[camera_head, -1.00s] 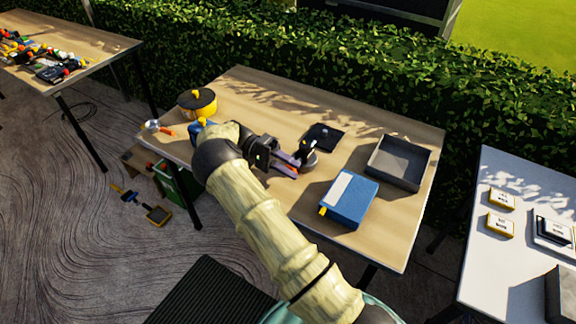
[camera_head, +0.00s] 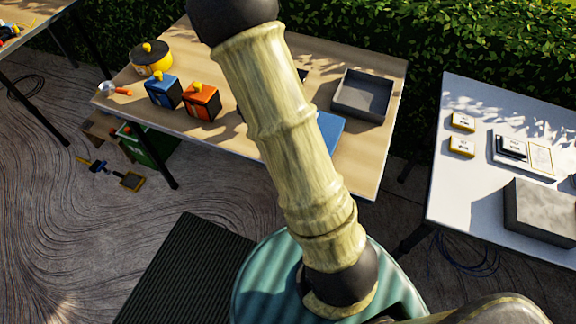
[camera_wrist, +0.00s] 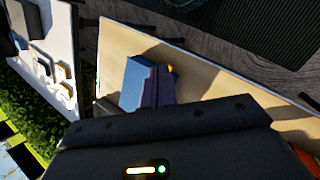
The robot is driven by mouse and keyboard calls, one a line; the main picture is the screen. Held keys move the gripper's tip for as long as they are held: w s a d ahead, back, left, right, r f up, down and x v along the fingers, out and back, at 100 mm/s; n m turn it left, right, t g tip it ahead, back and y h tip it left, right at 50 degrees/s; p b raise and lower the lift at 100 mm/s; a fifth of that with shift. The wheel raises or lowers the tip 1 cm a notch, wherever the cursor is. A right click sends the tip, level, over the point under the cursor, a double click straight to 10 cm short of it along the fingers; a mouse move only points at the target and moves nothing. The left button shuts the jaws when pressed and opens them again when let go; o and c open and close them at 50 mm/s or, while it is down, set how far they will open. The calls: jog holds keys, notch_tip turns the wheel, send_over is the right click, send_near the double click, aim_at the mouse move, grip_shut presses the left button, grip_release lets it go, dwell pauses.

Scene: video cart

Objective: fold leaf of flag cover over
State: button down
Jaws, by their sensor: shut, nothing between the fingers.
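The blue flat block with a yellow tab, which I take to be the flag cover, lies on the wooden table. In the head view only its right part (camera_head: 330,136) shows beside my arm; the rest is hidden. In the wrist view the blue block (camera_wrist: 136,82) shows behind my gripper (camera_wrist: 160,75), with the yellow tab at its right. My gripper's dark fingers are together and empty, and overlap the block in that view. I cannot tell whether they touch it. In the head view my gripper is out of sight. The leaf's position is not clear.
A grey open tray (camera_head: 362,96) stands right of the cover. A yellow pot (camera_head: 152,60), a blue box (camera_head: 163,91) and an orange box (camera_head: 201,102) stand at the left. A white table (camera_head: 470,180) with a grey block (camera_head: 541,212) is at the right.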

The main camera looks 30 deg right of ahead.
jog(key=s+a+r+n+t+y, duration=0.3)
jog(key=s+a+r+t, duration=0.1)
jog(key=s+t, duration=0.3)
jog(key=shift+s+a+r+n+t, duration=0.3)
jog(key=shift+s+a+n, duration=0.1)
jog(key=shift+s+a, duration=0.6)
jog(key=shift+s+d+f, duration=0.1)
